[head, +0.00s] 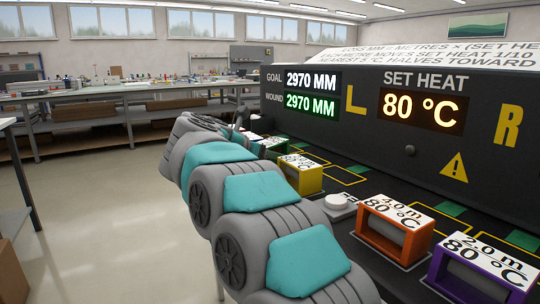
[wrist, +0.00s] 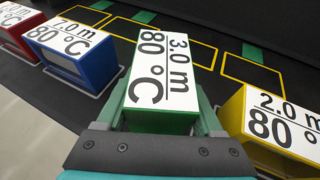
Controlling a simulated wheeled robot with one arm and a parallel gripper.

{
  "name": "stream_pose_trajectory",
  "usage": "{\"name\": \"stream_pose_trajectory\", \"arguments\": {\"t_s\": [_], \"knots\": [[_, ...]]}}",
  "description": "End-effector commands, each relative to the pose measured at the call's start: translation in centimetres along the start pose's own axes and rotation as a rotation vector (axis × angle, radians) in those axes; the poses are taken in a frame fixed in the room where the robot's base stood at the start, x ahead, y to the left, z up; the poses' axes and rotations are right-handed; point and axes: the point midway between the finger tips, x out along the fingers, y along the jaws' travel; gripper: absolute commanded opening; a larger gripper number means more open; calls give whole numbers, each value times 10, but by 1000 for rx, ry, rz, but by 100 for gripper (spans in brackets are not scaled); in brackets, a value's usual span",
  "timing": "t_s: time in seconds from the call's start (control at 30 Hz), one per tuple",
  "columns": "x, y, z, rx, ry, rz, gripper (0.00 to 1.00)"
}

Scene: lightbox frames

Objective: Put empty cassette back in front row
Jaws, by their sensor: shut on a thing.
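In the wrist view my gripper (wrist: 162,118) is shut on a green cassette (wrist: 165,75) with a white top reading 3.0 m 80 °C. The cassette's spool is hidden, so I cannot tell whether it is empty, nor whether it touches the bench. Empty yellow-outlined slots (wrist: 190,50) lie beyond it on the dark bench. A yellow cassette (wrist: 280,128) reading 2.0 m stands to its right, and a blue cassette (wrist: 72,50) reading 7.0 m and a red cassette (wrist: 18,30) stand to its left. In the head view my arm hides most of the gripper.
In the head view, an orange cassette (head: 394,230) and a purple cassette (head: 480,270) stand on the near right. A white round button (head: 337,202) sits beside the yellow cassette (head: 301,174). The black panel (head: 410,150) rises behind, showing GOAL and WOUND both 2970 MM and SET HEAT 80 °C.

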Motion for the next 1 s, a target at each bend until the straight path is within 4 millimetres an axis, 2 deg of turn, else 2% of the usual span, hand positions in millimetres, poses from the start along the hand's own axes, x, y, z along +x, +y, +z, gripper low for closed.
{"name": "stream_pose_trajectory", "arguments": {"t_s": [0.9, 0.93, 1.0], "knots": [[5, 0, -12, 0, -1, 0, 0], [5, 0, -12, 0, 0, 0, 72], [4, 0, -11, 0, 0, 0, 80]]}}
